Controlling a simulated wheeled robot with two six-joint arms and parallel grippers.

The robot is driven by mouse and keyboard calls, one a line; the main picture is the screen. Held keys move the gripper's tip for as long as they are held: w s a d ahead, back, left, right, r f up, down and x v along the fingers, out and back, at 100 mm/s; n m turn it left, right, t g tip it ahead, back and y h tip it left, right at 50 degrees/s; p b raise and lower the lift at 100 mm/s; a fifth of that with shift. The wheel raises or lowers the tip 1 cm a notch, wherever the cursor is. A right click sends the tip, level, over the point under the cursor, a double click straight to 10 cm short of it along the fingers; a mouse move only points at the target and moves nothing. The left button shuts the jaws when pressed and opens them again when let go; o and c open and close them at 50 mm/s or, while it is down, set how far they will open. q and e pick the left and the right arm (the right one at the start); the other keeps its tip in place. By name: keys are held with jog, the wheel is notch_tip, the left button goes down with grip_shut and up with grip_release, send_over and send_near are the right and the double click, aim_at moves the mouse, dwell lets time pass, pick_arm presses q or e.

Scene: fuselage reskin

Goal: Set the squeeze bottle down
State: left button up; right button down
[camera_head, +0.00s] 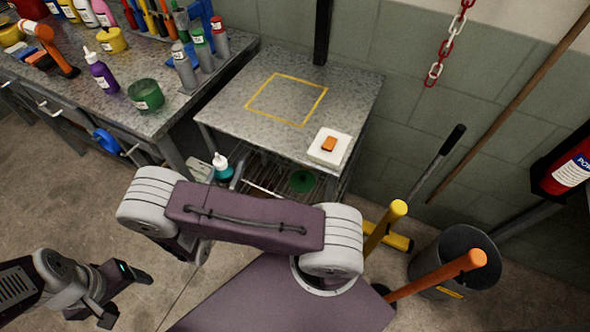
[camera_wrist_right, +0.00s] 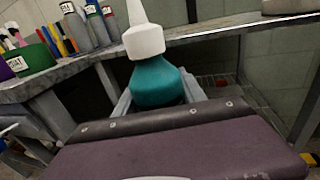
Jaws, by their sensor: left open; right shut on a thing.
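The squeeze bottle (camera_head: 221,171) is teal with a white cap and nozzle. In the right wrist view the squeeze bottle (camera_wrist_right: 156,84) stands nearly upright, slightly tilted, with its lower end hidden behind my wrist. My right gripper (camera_wrist_right: 158,98) is shut on it, a pale finger on each side. In the head view it is in front of the small metal table (camera_head: 235,110), off the tabletop. A yellow square outline (camera_head: 287,100) marks the bare tabletop. My left gripper (camera_head: 128,300) is open and empty at the lower left, over the floor.
A white pad (camera_head: 322,158) with an orange block (camera_head: 329,143) lies at the table's right front corner. A cluttered workbench (camera_head: 110,120) with several bottles, including a purple one (camera_head: 101,73), stands left. A black bin (camera_head: 452,262) and long handles stand right. The outlined square is clear.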

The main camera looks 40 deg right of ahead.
pick_arm(q)
notch_tip(320, 180, down, 16)
jog(key=b, duration=1.2)
jog(key=shift+b, duration=0.3)
pick_arm(e)
notch_tip(320, 180, down, 13)
jog(key=w+d+g, duration=0.1)
jog(key=w, duration=0.1)
jog(key=shift+w+d+r+m+h, duration=0.2)
jog(key=shift+w+m+h, duration=0.1)
jog(key=shift+w+m, duration=0.1)
pick_arm(q)
notch_tip(320, 180, down, 4)
jog(key=b, duration=0.4)
pick_arm(e)
jog(key=f+x, duration=0.1)
jog(key=x, duration=0.5)
jog(key=f+x, duration=0.1)
jog(key=x, duration=0.5)
jog(key=f+x, duration=0.1)
jog(key=x, duration=0.5)
jog(key=shift+f, duration=0.35)
pick_arm(q)
jog(key=shift+r, duration=0.1)
pick_arm(e)
jog(key=shift+s, duration=0.1)
jog(key=shift+f, duration=0.15)
jog(key=c, duration=0.7)
grip_release()
